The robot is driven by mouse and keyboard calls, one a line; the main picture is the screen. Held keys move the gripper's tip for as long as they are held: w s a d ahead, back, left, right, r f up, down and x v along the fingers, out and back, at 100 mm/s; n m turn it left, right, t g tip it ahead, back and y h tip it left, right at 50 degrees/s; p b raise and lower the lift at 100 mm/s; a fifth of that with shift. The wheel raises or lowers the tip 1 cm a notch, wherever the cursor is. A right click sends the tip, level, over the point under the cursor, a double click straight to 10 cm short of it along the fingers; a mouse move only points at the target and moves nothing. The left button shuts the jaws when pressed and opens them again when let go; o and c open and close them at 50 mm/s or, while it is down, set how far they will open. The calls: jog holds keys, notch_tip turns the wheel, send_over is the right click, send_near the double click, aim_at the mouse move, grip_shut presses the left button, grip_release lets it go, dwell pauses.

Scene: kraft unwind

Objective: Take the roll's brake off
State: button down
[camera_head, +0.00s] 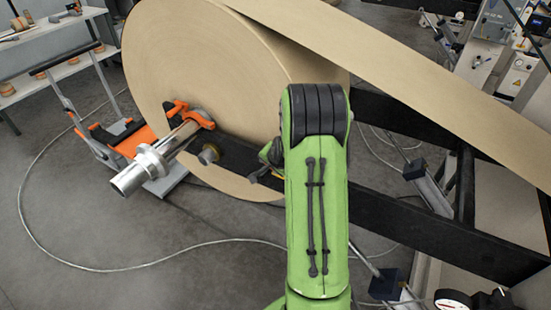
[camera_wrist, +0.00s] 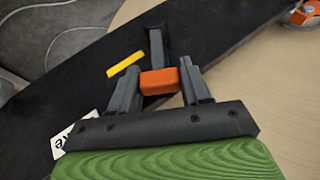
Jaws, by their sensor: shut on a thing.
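The big kraft paper roll (camera_head: 215,75) stands on a metal shaft (camera_head: 150,165), and its pale face also fills the right of the wrist view (camera_wrist: 275,100). In the wrist view, my gripper (camera_wrist: 158,72) is shut on an orange block, the brake handle (camera_wrist: 160,82), with a finger on each side. A dark upright bar (camera_wrist: 156,45) shows just beyond the handle. In the head view, my gripper (camera_head: 265,165) is low in front of the roll's face, mostly hidden by my green arm; the handle is hidden there.
A black frame beam (camera_head: 400,215) runs to the right; in the wrist view it bears a yellow mark (camera_wrist: 125,64) and a partly hidden white label (camera_wrist: 75,132). An orange and grey stand (camera_head: 140,140) is at the shaft. A cable (camera_head: 100,268) loops over the open floor.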

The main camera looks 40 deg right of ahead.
jog(key=shift+w+a+r+g+p, duration=0.25)
jog(key=shift+w+r+g+p, duration=0.1)
jog(key=shift+w+g+p, duration=0.4)
jog(key=c, duration=0.6)
grip_release()
jog(key=shift+f+g, duration=0.1)
jog(key=shift+g, duration=0.15)
jog(key=shift+s, duration=0.1)
jog(key=v, duration=1.5)
jog(key=shift+s+a+r, duration=0.15)
jog(key=shift+a+r, duration=0.1)
jog(key=shift+a, duration=0.2)
